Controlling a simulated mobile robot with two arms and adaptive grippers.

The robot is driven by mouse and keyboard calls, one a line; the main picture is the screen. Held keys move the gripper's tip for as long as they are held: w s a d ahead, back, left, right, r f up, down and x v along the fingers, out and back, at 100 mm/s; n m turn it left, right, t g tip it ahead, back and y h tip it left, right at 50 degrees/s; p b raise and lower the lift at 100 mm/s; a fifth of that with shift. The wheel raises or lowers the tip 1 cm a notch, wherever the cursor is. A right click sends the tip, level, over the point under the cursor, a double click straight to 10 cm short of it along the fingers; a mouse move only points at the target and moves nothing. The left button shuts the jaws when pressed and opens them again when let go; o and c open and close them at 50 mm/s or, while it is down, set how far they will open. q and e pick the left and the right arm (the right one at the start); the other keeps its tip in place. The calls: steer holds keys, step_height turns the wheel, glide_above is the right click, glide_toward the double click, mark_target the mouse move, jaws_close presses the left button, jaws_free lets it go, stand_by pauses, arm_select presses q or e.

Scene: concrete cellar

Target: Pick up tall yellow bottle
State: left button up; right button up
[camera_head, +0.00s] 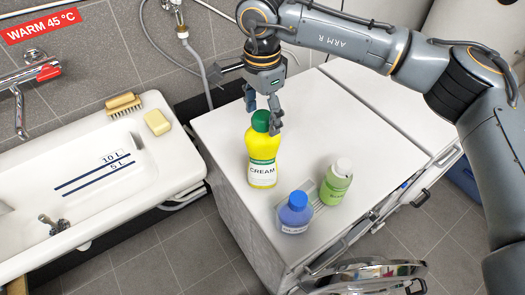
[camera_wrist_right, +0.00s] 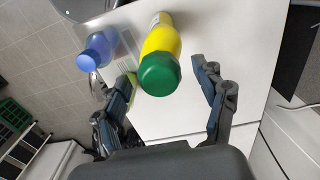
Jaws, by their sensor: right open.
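The tall yellow bottle (camera_head: 262,160) with a green cap and a label reading CREAM stands upright on the white top. In the wrist view the yellow bottle (camera_wrist_right: 163,42) shows its green cap toward the camera. My right gripper (camera_head: 263,116) is open at cap height, with its fingers close to the green cap. In the wrist view my right gripper (camera_wrist_right: 163,78) has one finger on each side of the cap, with a visible gap on the right side. Whether a finger touches the cap, I cannot tell. My left gripper is not in view.
A blue bottle (camera_head: 294,213) and a light green bottle (camera_head: 336,182) stand close to the yellow bottle's lower right.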

steer(key=shift+f, duration=0.35)
jaws_close()
steer(key=shift+r, duration=0.1)
